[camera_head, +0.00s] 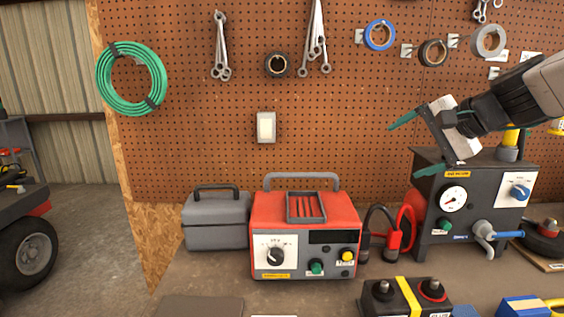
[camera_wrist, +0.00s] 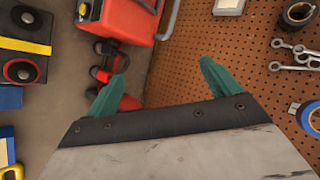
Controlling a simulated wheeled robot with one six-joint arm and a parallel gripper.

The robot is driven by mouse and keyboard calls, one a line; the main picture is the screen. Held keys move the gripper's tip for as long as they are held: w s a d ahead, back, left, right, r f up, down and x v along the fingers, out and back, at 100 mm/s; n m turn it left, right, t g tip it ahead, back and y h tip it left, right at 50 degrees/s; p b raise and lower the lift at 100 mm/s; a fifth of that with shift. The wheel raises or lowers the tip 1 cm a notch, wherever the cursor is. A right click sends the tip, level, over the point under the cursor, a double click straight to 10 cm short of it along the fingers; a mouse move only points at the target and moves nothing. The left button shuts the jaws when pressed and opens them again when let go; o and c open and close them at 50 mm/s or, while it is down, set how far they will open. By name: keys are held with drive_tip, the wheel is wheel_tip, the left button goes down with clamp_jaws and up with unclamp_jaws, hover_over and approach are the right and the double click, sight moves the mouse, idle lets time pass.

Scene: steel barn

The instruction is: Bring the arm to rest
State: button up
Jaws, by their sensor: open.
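My gripper (camera_head: 408,146) is at the right in the head view, raised in front of the pegboard, above the bench and beside the top of a dark box with a gauge (camera_head: 453,200). Its two green fingers are spread apart with nothing between them. In the wrist view the fingers (camera_wrist: 165,85) also stand apart and empty, with the bench on the left and the pegboard on the right behind them. My arm reaches in from the right edge of the head view.
A red charger (camera_head: 335,213) and a grey case (camera_head: 215,220) stand on the bench. Black and red clamps (camera_head: 392,240) lie between charger and gauge box. A battery (camera_head: 405,297) is in front. Tools and tape rolls hang on the pegboard (camera_head: 190,130). A white switch (camera_head: 266,127) is mounted there.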

drive_tip(key=s+f+n+g+h, duration=0.3)
drive_tip(key=s+f+n, duration=0.2)
drive_tip(key=s, duration=0.9)
drive_tip(key=s+f+n+g+h, duration=0.3)
drive_tip(key=s+f, duration=0.6)
drive_tip(key=s, duration=0.5)
drive_tip(key=shift+s+f+n+g, duration=0.2)
drive_tip(key=shift+f+n+g, duration=0.1)
drive_tip(key=shift+n+g, duration=0.5)
drive_tip(key=shift+a, duration=0.1)
